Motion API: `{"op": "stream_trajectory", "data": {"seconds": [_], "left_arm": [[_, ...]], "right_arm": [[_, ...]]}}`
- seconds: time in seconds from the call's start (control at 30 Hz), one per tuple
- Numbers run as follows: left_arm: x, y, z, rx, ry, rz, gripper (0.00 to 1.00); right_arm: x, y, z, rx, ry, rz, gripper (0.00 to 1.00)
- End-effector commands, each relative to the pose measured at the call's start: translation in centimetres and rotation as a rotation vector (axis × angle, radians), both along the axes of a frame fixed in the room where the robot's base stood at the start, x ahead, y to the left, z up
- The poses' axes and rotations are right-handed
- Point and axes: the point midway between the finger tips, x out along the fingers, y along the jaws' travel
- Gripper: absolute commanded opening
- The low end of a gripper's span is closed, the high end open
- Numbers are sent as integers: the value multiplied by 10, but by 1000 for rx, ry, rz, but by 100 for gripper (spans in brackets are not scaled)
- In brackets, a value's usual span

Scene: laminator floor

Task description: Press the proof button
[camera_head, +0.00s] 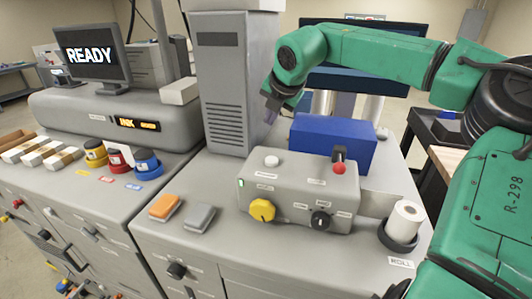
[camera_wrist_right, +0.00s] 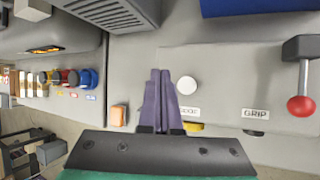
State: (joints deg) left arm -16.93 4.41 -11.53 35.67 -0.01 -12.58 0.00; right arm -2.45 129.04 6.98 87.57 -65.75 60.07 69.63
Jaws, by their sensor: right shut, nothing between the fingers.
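The proof button looks to be the round white button (camera_head: 271,160) on top of the grey control box (camera_head: 300,181), at its left end. In the right wrist view the white button (camera_wrist_right: 187,85) lies just right of the fingertips, with a partly hidden label below it. My right gripper (camera_head: 271,116) is shut and empty, its purple fingers pointing down, and shows above the button in the head view. In the right wrist view its fingers (camera_wrist_right: 158,76) are together. I see no contact with the button. My left gripper is not in view.
The box also carries a red-knobbed lever (camera_head: 339,168), a yellow knob (camera_head: 262,210) and a black knob (camera_head: 320,220). A blue block (camera_head: 333,142) stands behind it, a grey tower (camera_head: 228,95) behind left, a white roll (camera_head: 405,220) at right. A monitor (camera_head: 92,54) reads READY.

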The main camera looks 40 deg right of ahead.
Motion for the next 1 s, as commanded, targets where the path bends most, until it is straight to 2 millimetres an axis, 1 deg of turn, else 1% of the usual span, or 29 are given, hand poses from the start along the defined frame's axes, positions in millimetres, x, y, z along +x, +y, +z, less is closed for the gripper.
{"op": "stream_trajectory", "data": {"seconds": [0.13,0.27,0.37,0.6,0.7,0.8,0.9,1.0], "left_arm": [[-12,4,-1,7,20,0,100],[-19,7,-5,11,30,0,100],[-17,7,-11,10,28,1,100],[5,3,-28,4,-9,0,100],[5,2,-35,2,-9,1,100],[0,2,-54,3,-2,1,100],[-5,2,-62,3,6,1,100],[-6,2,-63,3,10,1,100]], "right_arm": [[0,0,0,0,-1,0,0],[0,0,-6,0,0,0,0],[0,0,-16,1,0,-1,0],[-1,0,-51,2,1,0,0],[-1,0,-66,1,0,1,0],[-1,0,-82,0,-2,-1,0],[-1,0,-89,1,-1,0,0],[-1,0,-89,1,-2,0,0]]}}
